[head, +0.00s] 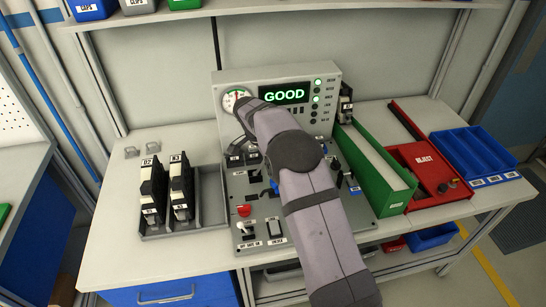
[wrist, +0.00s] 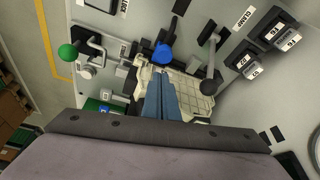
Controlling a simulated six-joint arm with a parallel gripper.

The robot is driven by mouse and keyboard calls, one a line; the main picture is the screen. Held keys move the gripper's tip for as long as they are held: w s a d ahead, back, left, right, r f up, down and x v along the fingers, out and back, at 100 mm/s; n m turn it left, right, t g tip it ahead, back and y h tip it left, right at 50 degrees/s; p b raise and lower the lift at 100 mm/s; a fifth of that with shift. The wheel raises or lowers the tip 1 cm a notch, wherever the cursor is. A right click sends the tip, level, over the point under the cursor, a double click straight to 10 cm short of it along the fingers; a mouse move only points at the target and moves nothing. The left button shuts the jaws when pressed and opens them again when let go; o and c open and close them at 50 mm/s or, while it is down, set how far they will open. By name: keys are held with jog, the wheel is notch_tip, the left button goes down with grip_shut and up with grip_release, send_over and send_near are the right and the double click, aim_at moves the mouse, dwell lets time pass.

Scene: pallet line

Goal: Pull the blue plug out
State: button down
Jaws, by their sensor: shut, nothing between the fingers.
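A blue plug (wrist: 162,53) with a rounded head shows in the wrist view, at the far edge of a pale fixture (wrist: 190,92) with a grid-like surface. My gripper (wrist: 161,78) is shut, with its two blue-grey fingers together and nothing between them. Its tips point toward the blue plug and appear a little short of it, with a gap in the picture; I cannot tell the depth. In the head view my arm covers the middle of the test panel (head: 240,190), and my gripper and the blue plug cannot be made out there.
A green-knobbed lever (wrist: 68,52) and a black-knobbed lever (wrist: 208,87) flank the fixture. A display box (head: 331,88) reading GOOD stands behind. A tray of black units (head: 155,232) is left; a green bin (head: 392,197), red reject bin (head: 443,197) and blue tray (head: 470,150) are right.

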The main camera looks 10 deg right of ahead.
jog(key=shift+p+x, duration=0.85)
jog(key=shift+x, duration=1.6)
jog(key=a+b, duration=0.2)
jog(key=a, duration=0.1)
jog(key=shift+a+f, duration=0.1)
jog(key=shift+a, duration=0.1)
jog(key=shift+a+r, duration=0.1)
jog(key=shift+r, duration=0.15)
jog(key=p+v, duration=0.4)
jog(key=v, duration=0.5)
jog(key=shift+r, duration=0.35)
